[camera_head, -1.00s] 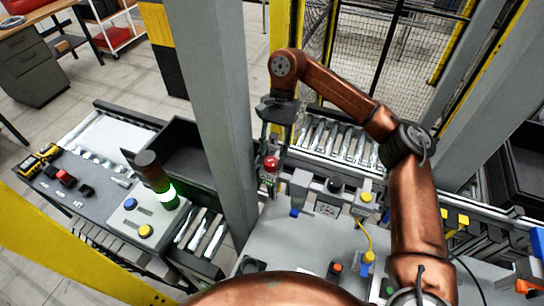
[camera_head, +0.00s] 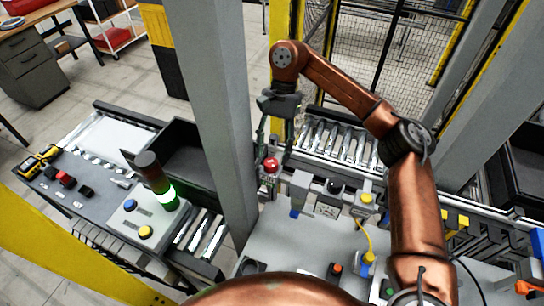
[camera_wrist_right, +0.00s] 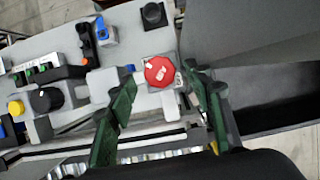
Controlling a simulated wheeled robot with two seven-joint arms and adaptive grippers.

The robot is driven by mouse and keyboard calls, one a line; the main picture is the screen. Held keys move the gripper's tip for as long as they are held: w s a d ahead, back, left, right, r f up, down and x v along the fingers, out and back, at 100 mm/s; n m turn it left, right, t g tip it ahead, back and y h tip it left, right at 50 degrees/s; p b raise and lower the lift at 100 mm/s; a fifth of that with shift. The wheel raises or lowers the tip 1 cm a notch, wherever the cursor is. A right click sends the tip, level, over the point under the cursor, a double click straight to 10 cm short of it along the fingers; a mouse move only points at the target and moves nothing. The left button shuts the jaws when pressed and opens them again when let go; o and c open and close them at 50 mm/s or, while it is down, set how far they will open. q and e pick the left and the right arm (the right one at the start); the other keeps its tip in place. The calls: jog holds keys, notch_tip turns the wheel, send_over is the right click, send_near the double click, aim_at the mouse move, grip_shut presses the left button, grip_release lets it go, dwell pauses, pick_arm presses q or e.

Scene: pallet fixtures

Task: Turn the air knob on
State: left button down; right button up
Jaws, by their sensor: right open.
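A round red knob (camera_head: 271,164) with white marks on its top sits at the left end of the panel row. It also shows in the right wrist view (camera_wrist_right: 160,71). A black knob (camera_head: 334,187) stands further right in the row and shows at left in the wrist view (camera_wrist_right: 46,100). I cannot read which knob is labelled air. My right gripper (camera_head: 275,143) is open and empty, pointing down above the red knob. In the wrist view its dark green fingers lie on either side of the red knob, with no clear contact. My left gripper is not in view.
A grey post (camera_head: 214,110) stands close left of the right gripper. A roller conveyor (camera_head: 340,141) runs behind the panel. A yellow button (camera_head: 366,198) and a yellow cable (camera_head: 366,238) are to the right.

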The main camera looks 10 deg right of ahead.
jog(key=v, duration=0.9)
jog(key=shift+w+r, duration=0.15)
jog(key=shift+r, duration=0.2)
jog(key=shift+d, duration=0.1)
